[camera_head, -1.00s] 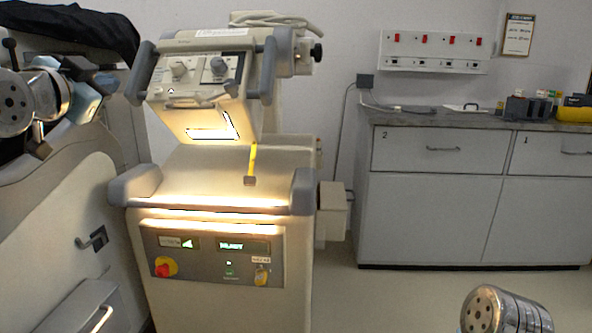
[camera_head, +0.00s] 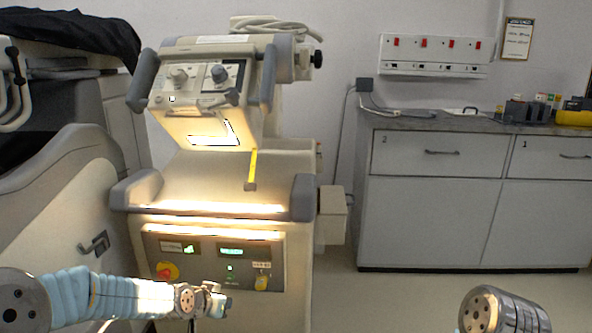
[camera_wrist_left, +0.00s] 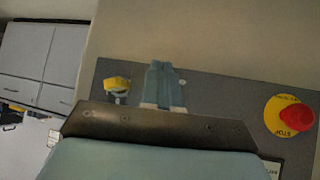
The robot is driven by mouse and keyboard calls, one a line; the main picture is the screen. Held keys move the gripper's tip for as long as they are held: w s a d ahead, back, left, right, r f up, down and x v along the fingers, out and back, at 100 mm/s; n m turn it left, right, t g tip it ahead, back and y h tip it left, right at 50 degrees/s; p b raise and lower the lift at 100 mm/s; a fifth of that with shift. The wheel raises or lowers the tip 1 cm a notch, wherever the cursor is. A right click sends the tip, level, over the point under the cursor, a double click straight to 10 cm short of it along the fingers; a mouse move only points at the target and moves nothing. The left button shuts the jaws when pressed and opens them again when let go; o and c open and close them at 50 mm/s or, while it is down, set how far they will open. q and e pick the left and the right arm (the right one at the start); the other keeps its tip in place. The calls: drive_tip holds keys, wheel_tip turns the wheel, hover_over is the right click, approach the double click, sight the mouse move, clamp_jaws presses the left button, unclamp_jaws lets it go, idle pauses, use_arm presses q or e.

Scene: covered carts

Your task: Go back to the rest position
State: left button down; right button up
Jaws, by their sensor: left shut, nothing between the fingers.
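My left arm comes in low from the left in the head view, wrapped in a light blue sleeve. Its gripper (camera_head: 218,303) is in front of the lower part of the cart with the lit control panel. In the left wrist view the two blue-grey fingers (camera_wrist_left: 163,85) are shut together with nothing between them, in front of the grey panel. Part of my right arm shows at the bottom right of the head view; its gripper is out of the picture.
The cart's control panel (camera_head: 216,257) has a red stop button (camera_wrist_left: 297,119) and a yellow switch (camera_wrist_left: 117,84), close to my left gripper. A large cart (camera_head: 60,200) under black cloth stands at the left. Grey cabinets (camera_head: 425,215) line the back right; the floor before them is clear.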

use_arm(q)
drive_tip(key=s+d+f+n+g, duration=0.1)
drive_tip(key=s+d+f+g, duration=0.1)
drive_tip(key=s+f, duration=0.6)
drive_tip(key=s+d+f+n+g, duration=0.25)
drive_tip(key=s+f, duration=0.35)
drive_tip(key=f, duration=0.4)
drive_tip(key=s+d+f+n+g, duration=0.1)
drive_tip(key=s+f, duration=0.3)
drive_tip(key=s, duration=0.4)
drive_tip(key=s+d+f+n+g+p, duration=0.1)
drive_tip(key=s+f, duration=0.3)
drive_tip(key=s, duration=0.4)
drive_tip(key=shift+s+g, duration=0.3)
drive_tip(key=shift+g, duration=0.45)
